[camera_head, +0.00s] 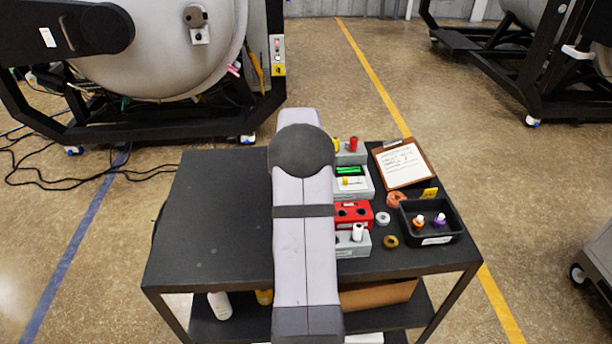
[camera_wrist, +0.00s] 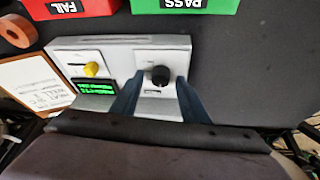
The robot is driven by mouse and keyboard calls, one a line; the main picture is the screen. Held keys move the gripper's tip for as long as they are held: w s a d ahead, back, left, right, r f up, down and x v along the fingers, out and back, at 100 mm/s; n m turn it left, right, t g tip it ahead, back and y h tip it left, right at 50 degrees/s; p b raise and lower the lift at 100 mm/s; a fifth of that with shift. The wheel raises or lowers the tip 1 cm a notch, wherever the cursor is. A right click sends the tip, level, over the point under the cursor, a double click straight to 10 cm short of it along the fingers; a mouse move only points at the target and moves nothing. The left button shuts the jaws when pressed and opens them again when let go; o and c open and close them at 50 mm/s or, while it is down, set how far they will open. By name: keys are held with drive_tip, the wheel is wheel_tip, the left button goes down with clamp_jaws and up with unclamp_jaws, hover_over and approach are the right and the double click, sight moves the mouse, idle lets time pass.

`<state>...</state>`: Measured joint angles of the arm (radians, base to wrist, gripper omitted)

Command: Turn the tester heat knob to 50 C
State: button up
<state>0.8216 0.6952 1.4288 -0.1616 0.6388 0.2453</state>
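The tester (camera_wrist: 112,62) is a pale box with a green lit display (camera_wrist: 96,87), a small yellow knob (camera_wrist: 92,69) and a black round knob (camera_wrist: 158,76). Which knob sets the heat I cannot read. My gripper (camera_wrist: 160,78) is open, its two dark fingers on either side of the black knob with a visible gap to it. In the head view the tester (camera_head: 361,190) shows only its right part, with display and yellow knob. My arm hides the black knob and my gripper there. The scale markings are too small to read.
A red FAIL block (camera_wrist: 75,8) and a green PASS block (camera_wrist: 185,5) stand beside the tester. A clipboard (camera_head: 404,164), a black tray (camera_head: 454,238) with small items, and tape rolls lie on the right of the black cart (camera_head: 215,215). The cart's left top is clear.

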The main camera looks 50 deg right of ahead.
drive_tip(key=b+v, duration=0.2)
drive_tip(key=v, duration=0.5)
drive_tip(key=shift+r+b, duration=0.15)
drive_tip(key=shift+b, duration=0.25)
drive_tip(key=shift+a, duration=0.15)
drive_tip(key=a+f+n+y, duration=0.1)
drive_tip(key=a+f+n, duration=0.15)
drive_tip(key=a, duration=0.85)
drive_tip(key=a+f+n+y, duration=0.1)
drive_tip(key=a+n, duration=0.2)
drive_tip(key=a, duration=0.8)
drive_tip(key=s+a+f+n+g+y, duration=0.1)
drive_tip(key=s+a+f+n, duration=0.1)
drive_tip(key=s+a, duration=0.5)
drive_tip(key=s+a+f+n+g+y, duration=0.1)
drive_tip(key=s+a+f+n, duration=0.2)
drive_tip(key=s+a, duration=0.5)
drive_tip(key=a+f, duration=0.1)
drive_tip(key=a, duration=0.4)
